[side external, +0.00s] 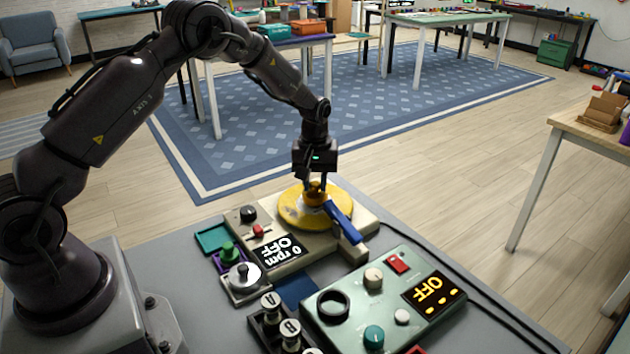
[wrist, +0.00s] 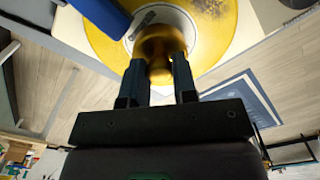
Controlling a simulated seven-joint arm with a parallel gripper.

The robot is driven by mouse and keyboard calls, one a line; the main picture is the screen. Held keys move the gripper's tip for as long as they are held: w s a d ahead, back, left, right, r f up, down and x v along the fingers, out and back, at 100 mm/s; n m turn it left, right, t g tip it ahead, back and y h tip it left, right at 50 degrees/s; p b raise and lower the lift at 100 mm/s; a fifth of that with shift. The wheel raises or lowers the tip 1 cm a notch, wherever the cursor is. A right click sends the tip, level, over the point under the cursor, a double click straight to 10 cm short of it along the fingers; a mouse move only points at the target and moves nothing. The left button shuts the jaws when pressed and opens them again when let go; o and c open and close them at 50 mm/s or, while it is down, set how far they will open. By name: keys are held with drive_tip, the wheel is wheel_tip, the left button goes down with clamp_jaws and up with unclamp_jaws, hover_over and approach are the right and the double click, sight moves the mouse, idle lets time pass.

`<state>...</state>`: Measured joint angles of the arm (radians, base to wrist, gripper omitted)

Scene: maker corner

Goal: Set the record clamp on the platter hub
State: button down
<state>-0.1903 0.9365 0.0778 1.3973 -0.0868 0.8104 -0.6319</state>
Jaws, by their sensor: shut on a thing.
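The record clamp (side external: 316,188) is a small orange-gold knob at the centre of the yellow platter. My gripper (side external: 316,182) points down and is shut on it. In the wrist view the clamp (wrist: 156,52) sits between the two fingertips of my gripper (wrist: 158,75). The yellow platter (side external: 293,212) has a pale centre label and shows in the wrist view too (wrist: 222,25). The clamp hides the hub, so I cannot tell whether it touches the hub or is just above it. A blue tonearm (side external: 343,222) lies over the platter's right edge.
The turntable display (side external: 283,252) reads "0 rpm OFF", beside a red switch (side external: 258,231) and black knob (side external: 248,213). A green control box (side external: 340,337) with an "OFF" display stands in front. Jars marked A and B (side external: 290,333) stand at front left.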

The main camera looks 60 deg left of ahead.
drive_tip(key=shift+f, duration=0.45)
idle(1.1)
idle(0.3)
drive_tip(key=shift+c, duration=1.7)
unclamp_jaws()
drive_tip(key=shift+r, duration=3.5)
